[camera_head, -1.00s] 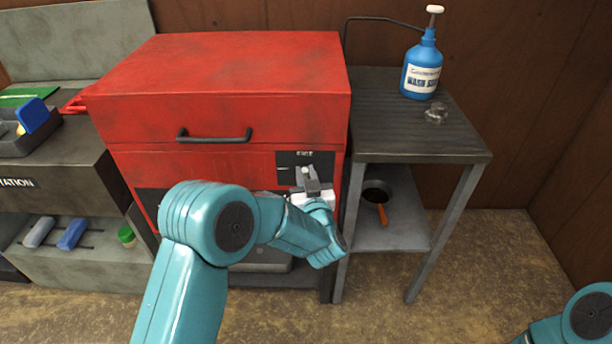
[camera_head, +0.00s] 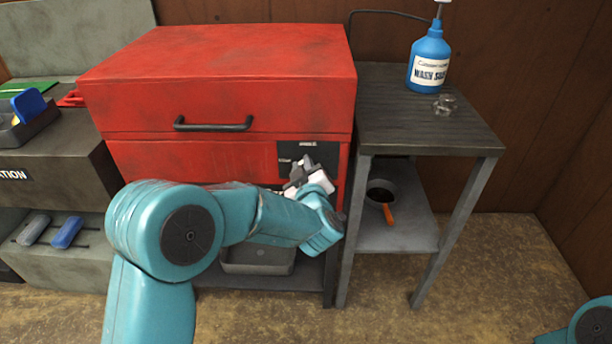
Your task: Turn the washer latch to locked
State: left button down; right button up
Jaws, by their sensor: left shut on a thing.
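The red parts washer (camera_head: 215,80) stands in the middle with its lid down and a black handle on its front. A dark latch plate (camera_head: 322,152) sits at the upper right of its front. My left gripper (camera_head: 303,172) is at that plate, its grey fingers shut on the latch (camera_head: 305,161), which is mostly hidden by the fingers. The latch's exact angle and the small label above it are too small to read. My right arm shows only as a teal joint at the lower right corner; its gripper is out of view.
A dark side table (camera_head: 420,120) stands right of the washer with a blue wash bottle (camera_head: 429,62) and a small metal part (camera_head: 445,104) on it. A pan (camera_head: 380,192) with an orange handle lies on its lower shelf. A grey bench with bins is at the left.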

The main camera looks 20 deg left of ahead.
pick_arm(q)
jog(key=shift+s+a+f+n+h+b, duration=0.1)
jog(key=shift+a+f+n+h+b, duration=0.25)
jog(key=shift+n+b, duration=1.4)
jog(key=shift+f+n+h+b, duration=0.25)
jog(key=shift+n+h+b, duration=0.25)
jog(key=shift+n+b, duration=1.2)
jog(key=shift+s+a+f+n+h+b, duration=0.1)
jog(key=shift+a+f+n+h+b, duration=0.25)
jog(key=shift+n+b, duration=1.35)
jog(key=shift+d+m+b, duration=0.15)
jog(key=shift+m+b, duration=0.1)
jog(key=shift+b, duration=0.15)
jog(key=shift+r, duration=0.1)
jog(key=c, duration=1)
grip_release()
jog(key=shift+c, duration=0.2)
